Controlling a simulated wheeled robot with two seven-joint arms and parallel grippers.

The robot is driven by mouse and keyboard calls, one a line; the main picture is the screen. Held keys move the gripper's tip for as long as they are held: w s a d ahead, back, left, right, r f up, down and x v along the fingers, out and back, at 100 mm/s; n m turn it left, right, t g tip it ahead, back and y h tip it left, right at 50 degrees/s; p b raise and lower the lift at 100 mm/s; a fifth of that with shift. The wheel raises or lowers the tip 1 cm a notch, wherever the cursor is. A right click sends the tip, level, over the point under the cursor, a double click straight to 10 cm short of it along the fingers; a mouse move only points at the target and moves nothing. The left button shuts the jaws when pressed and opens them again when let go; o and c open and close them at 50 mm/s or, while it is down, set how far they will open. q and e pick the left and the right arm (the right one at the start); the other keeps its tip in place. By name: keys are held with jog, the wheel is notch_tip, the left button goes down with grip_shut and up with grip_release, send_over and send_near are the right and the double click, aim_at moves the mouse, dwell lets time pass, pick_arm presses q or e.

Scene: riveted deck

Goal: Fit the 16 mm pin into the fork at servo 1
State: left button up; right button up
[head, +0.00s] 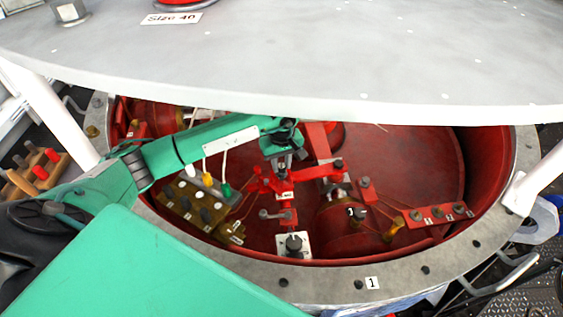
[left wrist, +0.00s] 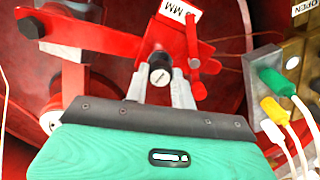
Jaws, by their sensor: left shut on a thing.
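My left gripper (head: 284,163) reaches down into the round red well under the grey plate. In the left wrist view its two pale fingers (left wrist: 163,88) are closed around a small pin with a slotted silver head (left wrist: 160,77). The pin is right at a red linkage (left wrist: 150,42), which looks like the fork; whether it sits inside the holes or just above them I cannot tell. A white label ending in "MM" (left wrist: 182,10) is beside it. The red linkage also shows in the head view (head: 285,186), partly under the gripper. My right gripper is in neither view.
The grey plate (head: 300,60) overhangs the well. A brass block (head: 195,205) with coloured plugs stands left of the linkage. A white block with a dark knob (head: 293,246) is in front, and a red labelled bar (head: 440,215) at right. A "1" label (head: 372,283) marks the rim.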

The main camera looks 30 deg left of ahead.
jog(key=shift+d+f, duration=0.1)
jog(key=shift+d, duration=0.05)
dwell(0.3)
pick_arm(q)
jog(key=shift+f, duration=0.2)
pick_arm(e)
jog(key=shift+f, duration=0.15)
pick_arm(q)
jog(key=shift+f+b, duration=0.65)
jog(key=shift+b, duration=0.15)
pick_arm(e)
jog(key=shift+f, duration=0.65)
pick_arm(q)
jog(key=o, duration=1.1)
jog(key=shift+r, duration=0.1)
notch_tip(320, 180, up, 14)
jog(key=b, duration=0.2)
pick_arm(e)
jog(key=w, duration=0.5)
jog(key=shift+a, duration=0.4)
